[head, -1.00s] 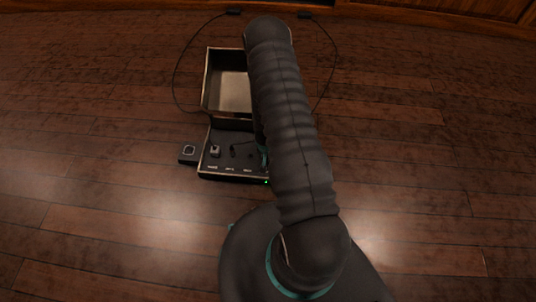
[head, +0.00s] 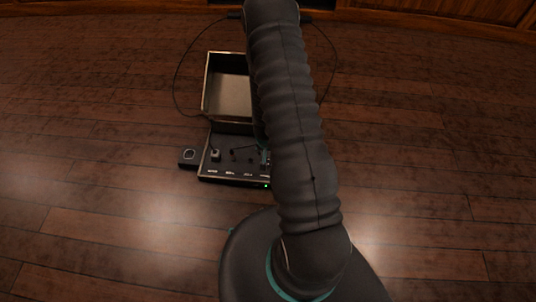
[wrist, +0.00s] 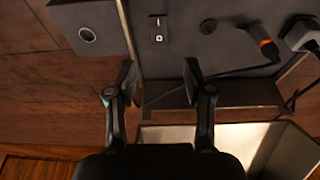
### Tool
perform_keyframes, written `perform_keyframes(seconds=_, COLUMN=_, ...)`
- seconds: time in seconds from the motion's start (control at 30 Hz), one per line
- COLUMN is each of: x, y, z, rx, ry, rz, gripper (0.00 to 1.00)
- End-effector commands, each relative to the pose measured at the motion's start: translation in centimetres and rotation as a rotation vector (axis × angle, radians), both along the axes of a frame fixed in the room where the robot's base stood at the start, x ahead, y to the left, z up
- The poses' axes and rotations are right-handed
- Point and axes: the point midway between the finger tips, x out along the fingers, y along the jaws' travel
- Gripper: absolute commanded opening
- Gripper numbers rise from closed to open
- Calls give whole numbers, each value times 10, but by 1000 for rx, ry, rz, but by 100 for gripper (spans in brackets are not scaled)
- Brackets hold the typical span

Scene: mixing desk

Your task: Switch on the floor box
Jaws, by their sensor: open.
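The floor box (head: 235,172) is a dark, flat panel on the wooden floor, with a small green light (head: 267,185) lit at its front edge. In the wrist view, the panel (wrist: 215,55) carries a small dark switch (wrist: 158,25) with pale marks, above and between my fingertips. I cannot tell its position. My gripper (wrist: 160,80) is open and empty, with its two fingers apart over the panel's edge. In the head view, my arm hides the panel's right part and most of the gripper; only a teal-marked piece shows beside the panel.
A pale open tray (head: 229,95) adjoins the panel's far side. A dark plate (wrist: 88,30) shows in the wrist view.

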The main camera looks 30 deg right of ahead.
Motion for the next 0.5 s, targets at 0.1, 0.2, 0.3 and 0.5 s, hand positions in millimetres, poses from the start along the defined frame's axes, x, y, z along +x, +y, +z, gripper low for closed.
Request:
perform_keyframes(seconds=0.1, x=-2, y=2, z=14, rx=-1, ry=-2, rz=0, gripper=52)
perform_keyframes(seconds=0.2, x=-4, y=3, z=21, rx=-1, ry=-1, rz=1, gripper=52)
perform_keyframes(seconds=0.3, x=-5, y=4, z=25, rx=-1, ry=-2, rz=0, gripper=52)
perform_keyframes(seconds=0.5, x=-5, y=4, z=27, rx=0, ry=0, rz=0, gripper=52)
